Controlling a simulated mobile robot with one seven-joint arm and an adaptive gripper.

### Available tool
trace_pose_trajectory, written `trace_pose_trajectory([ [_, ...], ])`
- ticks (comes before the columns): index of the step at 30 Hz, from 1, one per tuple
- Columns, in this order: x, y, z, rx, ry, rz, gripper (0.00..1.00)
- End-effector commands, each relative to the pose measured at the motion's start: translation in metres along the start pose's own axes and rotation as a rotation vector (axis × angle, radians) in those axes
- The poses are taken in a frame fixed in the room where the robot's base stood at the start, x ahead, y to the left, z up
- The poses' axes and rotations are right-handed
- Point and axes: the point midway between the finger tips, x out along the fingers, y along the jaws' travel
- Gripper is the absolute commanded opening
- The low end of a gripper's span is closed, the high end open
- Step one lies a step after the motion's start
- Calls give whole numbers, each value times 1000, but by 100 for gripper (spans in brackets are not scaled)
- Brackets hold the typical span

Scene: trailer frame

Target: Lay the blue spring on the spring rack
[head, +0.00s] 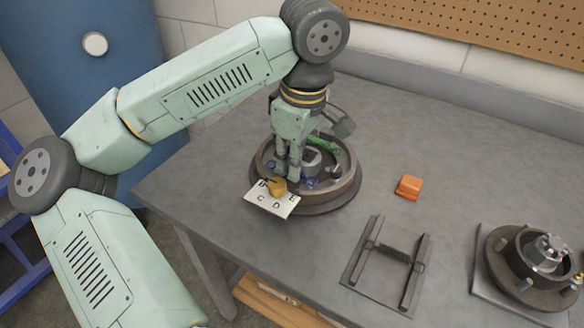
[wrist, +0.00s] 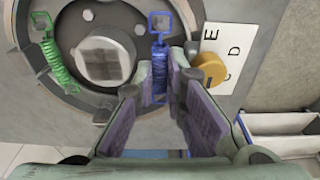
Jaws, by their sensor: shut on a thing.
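In the wrist view the blue spring (wrist: 159,54) stands lengthwise between the fingers, with its looped end above them. My gripper (head: 288,173) points down over the round drum assembly (head: 350,190) and is shut on the spring; the fingers also show in the wrist view (wrist: 164,76). The spring lies over or at the drum's rim; whether it is still hooked there I cannot tell. In the head view the fingers mostly hide it. The spring rack (head: 362,252), two dark rails on a base, lies at the table's front, with a dark spring (head: 393,253) across the rails.
A green spring (wrist: 57,66) sits in the drum. A lettered card (head: 283,206) with a yellow knob (head: 277,187) is at the drum's front edge. An orange block (head: 408,187) lies behind the rack; a hub (head: 540,262) stands right of it. The table's back right is clear.

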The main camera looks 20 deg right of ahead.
Motion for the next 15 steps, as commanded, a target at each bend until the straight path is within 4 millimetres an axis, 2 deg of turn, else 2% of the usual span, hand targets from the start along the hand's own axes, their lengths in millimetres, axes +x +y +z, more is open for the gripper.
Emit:
trace_pose_trajectory([
  [9,-55,0,-7,-5,4,2,0],
  [15,-80,0,-10,-3,2,1,0],
])
